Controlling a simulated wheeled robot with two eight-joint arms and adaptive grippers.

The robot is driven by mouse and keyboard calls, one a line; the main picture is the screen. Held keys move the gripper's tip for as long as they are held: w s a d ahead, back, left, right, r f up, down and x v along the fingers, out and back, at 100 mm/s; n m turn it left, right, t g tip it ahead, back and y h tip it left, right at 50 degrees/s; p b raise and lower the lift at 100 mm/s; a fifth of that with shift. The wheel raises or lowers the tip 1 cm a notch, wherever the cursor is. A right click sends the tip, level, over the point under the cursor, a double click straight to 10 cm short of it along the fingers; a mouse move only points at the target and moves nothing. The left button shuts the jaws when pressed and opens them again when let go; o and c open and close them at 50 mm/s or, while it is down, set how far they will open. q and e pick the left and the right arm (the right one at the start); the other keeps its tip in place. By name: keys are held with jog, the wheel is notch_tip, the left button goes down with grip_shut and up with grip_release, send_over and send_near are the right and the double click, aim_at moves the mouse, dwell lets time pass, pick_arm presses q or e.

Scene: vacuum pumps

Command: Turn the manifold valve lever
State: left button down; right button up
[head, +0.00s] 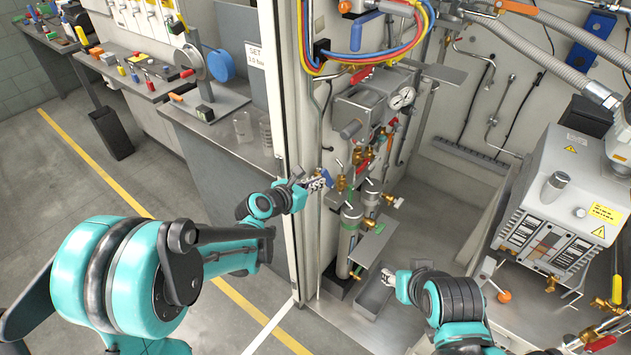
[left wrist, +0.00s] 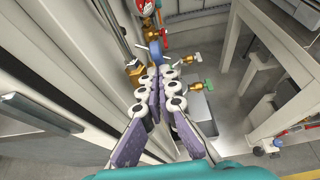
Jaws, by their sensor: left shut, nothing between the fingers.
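A brass valve (head: 341,184) with a blue lever (head: 327,177) sits on the manifold, just past the white cabinet post. My left gripper (head: 321,183) is shut and empty, with its fingertips right at the blue lever. In the left wrist view, the blue lever (left wrist: 154,52) stands just beyond the closed fingertips (left wrist: 160,72), and the brass valve body (left wrist: 134,70) is to their left. I cannot tell whether the fingers touch the lever. My right gripper (head: 388,277) is low by a grey tray; its finger state is unclear.
The white cabinet post (head: 284,130) stands close beside my left gripper. Grey cylinders (head: 348,240), a gauge (head: 402,97) and coloured hoses (head: 375,50) crowd the manifold. A pump unit (head: 565,205) stands at right.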

aim_at(323, 170)
pick_arm(q)
jog(key=r+g+p, duration=0.1)
jog(key=w+d+r+y+p, duration=0.1)
jog(key=p, duration=0.1)
jog(key=shift+w+g, duration=0.25)
jog(key=shift+g, duration=0.15)
jog(key=shift+w+d+r, duration=0.15)
jog(key=shift+w+d, duration=0.3)
jog(key=shift+w, duration=0.15)
jog(key=shift+r, duration=0.1)
